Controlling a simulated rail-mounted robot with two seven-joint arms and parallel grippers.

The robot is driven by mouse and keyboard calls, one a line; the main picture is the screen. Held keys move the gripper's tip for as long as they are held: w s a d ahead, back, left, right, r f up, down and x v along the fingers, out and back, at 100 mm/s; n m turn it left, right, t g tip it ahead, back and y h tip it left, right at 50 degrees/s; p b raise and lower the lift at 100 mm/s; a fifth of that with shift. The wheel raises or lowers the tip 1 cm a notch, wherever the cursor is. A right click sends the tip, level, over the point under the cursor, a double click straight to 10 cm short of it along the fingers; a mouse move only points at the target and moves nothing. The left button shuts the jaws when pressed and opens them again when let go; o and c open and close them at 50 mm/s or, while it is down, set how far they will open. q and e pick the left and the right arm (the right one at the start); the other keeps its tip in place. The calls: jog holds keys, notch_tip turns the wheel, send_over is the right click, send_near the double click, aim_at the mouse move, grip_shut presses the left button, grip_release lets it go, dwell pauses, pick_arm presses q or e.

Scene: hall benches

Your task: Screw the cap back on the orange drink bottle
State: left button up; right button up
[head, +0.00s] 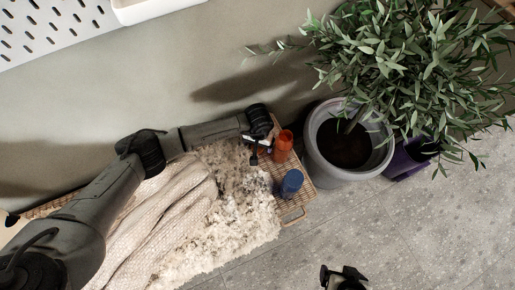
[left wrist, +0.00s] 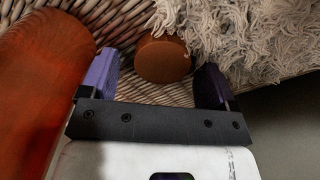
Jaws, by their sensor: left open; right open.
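The orange drink bottle (head: 284,142) stands on a wicker surface (head: 296,205). In the left wrist view the bottle (left wrist: 38,85) fills the left side, close beside my left gripper. The round brown-orange cap (left wrist: 163,58) lies on the wicker, apart from the bottle. My left gripper (left wrist: 156,78) is open, with its two purple fingers on either side of the cap and gaps visible. In the head view my left gripper (head: 263,150) is left of the bottle and hides the cap. My right gripper (head: 343,276) is open and empty at the bottom edge.
A blue container (head: 291,182) stands just below the bottle. A shaggy blanket (head: 225,215) lies left of it. A grey pot (head: 377,160) with a leafy plant (head: 405,55) stands close on the right. Tiled floor (head: 400,235) is clear at lower right.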

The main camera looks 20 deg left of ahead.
pick_arm(q)
jog(key=shift+w, duration=0.1)
jog(key=c, duration=1)
pick_arm(e)
jog(key=shift+d, duration=0.1)
pick_arm(q)
notch_tip(320, 180, up, 9)
jog(key=p, duration=0.4)
jog(key=shift+f+p, duration=0.2)
jog(key=shift+p, duration=0.15)
jog(key=shift+r+p, duration=0.3)
jog(key=shift+r, duration=0.4)
pick_arm(e)
notch_tip(320, 180, up, 5)
jog(key=shift+r, duration=0.1)
